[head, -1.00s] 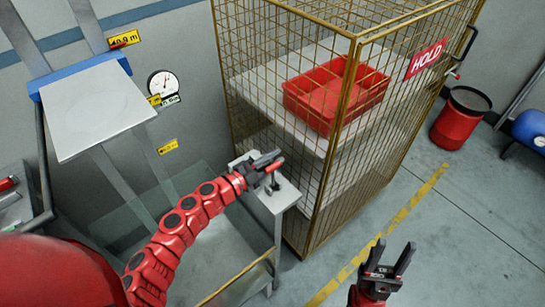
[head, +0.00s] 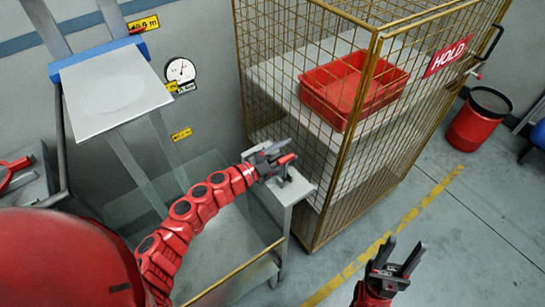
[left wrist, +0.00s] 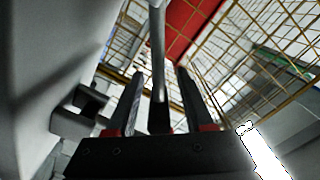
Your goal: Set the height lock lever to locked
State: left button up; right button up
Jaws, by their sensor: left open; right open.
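My left gripper (head: 275,154) is open above the corner of a grey stand (head: 298,188) beside the wire cage. A small part with a red piece (head: 284,160) shows at its fingers in the head view, probably the height lock lever; the fingers partly hide it. In the left wrist view a grey rod (left wrist: 158,45) stands between the two open fingers (left wrist: 159,78), with gaps visible on both sides. I cannot tell the lever's setting. My right gripper (head: 401,252) is open and empty over the floor.
A wire cage (head: 345,135) with a HOLD sign (head: 448,57) and a red bin (head: 318,102) inside stands close to the stand. A grey plate (head: 112,98) and a round gauge (head: 180,70) are at left. Open floor (head: 480,230) lies at right.

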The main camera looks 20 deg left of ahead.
pick_arm(q)
jog(key=b+v, duration=0.2)
jog(key=v, duration=1.5)
